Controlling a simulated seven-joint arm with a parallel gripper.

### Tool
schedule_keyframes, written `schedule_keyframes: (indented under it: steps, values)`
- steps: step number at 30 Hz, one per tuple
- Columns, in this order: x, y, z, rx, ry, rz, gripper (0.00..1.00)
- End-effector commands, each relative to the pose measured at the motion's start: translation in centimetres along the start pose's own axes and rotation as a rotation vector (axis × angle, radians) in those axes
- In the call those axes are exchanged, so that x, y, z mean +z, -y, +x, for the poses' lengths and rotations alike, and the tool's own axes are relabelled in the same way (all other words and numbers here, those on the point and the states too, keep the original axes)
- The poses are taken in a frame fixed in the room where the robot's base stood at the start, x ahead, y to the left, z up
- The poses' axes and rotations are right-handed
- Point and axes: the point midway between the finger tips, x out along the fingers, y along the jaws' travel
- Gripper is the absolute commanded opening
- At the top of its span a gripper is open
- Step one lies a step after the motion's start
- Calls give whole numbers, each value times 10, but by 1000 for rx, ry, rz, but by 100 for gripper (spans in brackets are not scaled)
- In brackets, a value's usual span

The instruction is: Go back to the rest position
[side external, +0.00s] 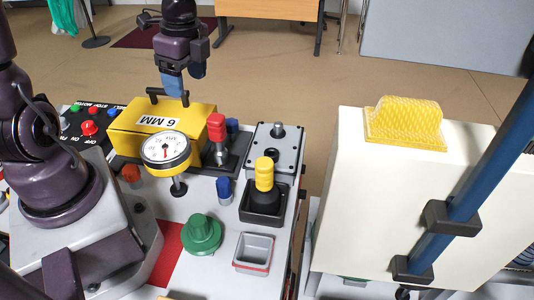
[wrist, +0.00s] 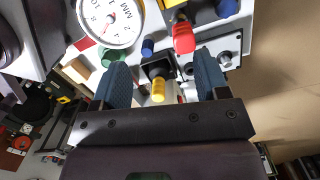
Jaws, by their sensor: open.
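My gripper (side external: 186,84) hangs above and behind the yellow box marked "6 MM" (side external: 180,120) in the side external view. Its blue fingers point down and hold nothing. In the wrist view the two fingers stand wide apart, with an empty gap between them at my gripper (wrist: 161,72). Through that gap show a yellow-topped knob (wrist: 158,90) and part of the grey bench. The side external view does not clearly show how high the fingertips are above the box.
A round dial gauge (side external: 166,150), a red-topped lever (side external: 217,130), a yellow-topped knob (side external: 264,175), a green knob (side external: 202,233) and a grey cup (side external: 253,252) stand on the bench. A white cabinet (side external: 335,215) with a yellow block (side external: 405,120) stands at right.

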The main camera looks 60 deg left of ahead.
Motion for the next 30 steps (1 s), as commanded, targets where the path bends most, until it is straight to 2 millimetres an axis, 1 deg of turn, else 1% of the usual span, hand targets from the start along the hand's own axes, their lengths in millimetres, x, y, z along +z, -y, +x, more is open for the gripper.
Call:
schedule_keyframes:
  steps: [1,3,5,6,9,12,14,16,21,24,30]
  values:
    - [2,-7,-7,-29,16,-144,68]
    - [4,-16,-18,-72,19,-369,68]
    - [5,-25,-29,-117,2,-558,68]
    - [5,-32,-37,-146,-24,-682,68]
    - [2,-52,-60,-208,-144,-969,68]
    - [-2,-72,-81,-219,-298,-1121,68]
    - [-6,-82,-90,-212,-379,-1131,68]
    - [-10,-92,-99,-207,-452,-1093,68]
    - [-19,-104,-114,-207,-539,-1008,68]
    - [-22,-106,-114,-206,-540,-988,68]
    - [-22,-106,-114,-207,-539,-987,68]
